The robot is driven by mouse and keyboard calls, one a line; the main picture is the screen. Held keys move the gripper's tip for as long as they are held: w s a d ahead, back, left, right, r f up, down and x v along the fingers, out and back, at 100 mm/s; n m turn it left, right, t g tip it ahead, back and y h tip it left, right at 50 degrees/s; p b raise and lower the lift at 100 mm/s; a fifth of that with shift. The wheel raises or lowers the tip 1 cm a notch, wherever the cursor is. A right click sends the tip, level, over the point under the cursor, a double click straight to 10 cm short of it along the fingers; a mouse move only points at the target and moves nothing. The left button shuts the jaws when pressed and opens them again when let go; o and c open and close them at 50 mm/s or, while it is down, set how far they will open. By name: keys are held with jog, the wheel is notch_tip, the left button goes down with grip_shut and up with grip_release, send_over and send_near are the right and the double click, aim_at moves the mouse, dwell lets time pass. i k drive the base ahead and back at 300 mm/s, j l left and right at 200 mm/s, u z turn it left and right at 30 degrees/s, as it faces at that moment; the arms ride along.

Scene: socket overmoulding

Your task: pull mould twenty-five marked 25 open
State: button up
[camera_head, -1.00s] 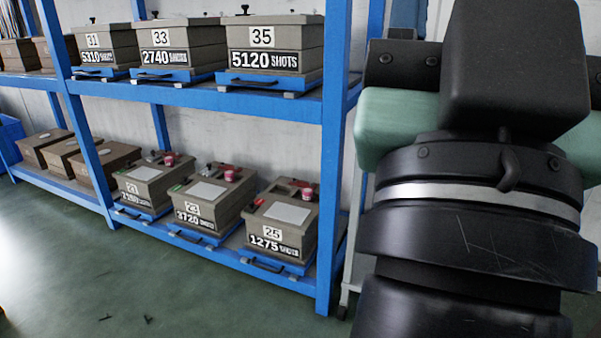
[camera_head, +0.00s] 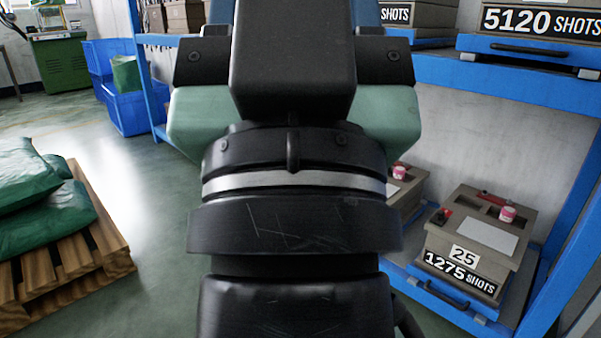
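Mould 25 (camera_head: 482,243) is a grey-brown box on the lower shelf at the right, with a white "25" label and a "1275 SHOTS" plate on its front. A light plate, a red piece and a pink-and-white cup lie on its top. It sits on a blue sliding tray (camera_head: 420,272) with a dark bar handle (camera_head: 447,293) at the front. The tray looks pushed in on the shelf. My arm fills the middle of the view, and its gripper end does not show.
The blue rack (camera_head: 572,225) has an upright right of mould 25. Above is the upper shelf with mould 35's "5120 SHOTS" plate (camera_head: 545,22). Another mould is partly hidden behind my arm. A wooden pallet (camera_head: 75,268) with green sacks (camera_head: 45,210) stands left; blue bins (camera_head: 128,105) stand behind.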

aim_at(475, 259)
jog(key=i+l, duration=0.15)
jog(key=l, duration=0.25)
jog(key=i+l+u, duration=0.1)
jog(key=l, duration=0.35)
jog(key=i+l, duration=0.2)
jog(key=l, duration=0.2)
jog(key=i+l+u, duration=0.1)
jog(key=l, duration=0.35)
jog(key=i+l, duration=0.15)
jog(key=l, duration=0.25)
jog(key=i+l+u, duration=0.1)
jog(key=l, duration=0.35)
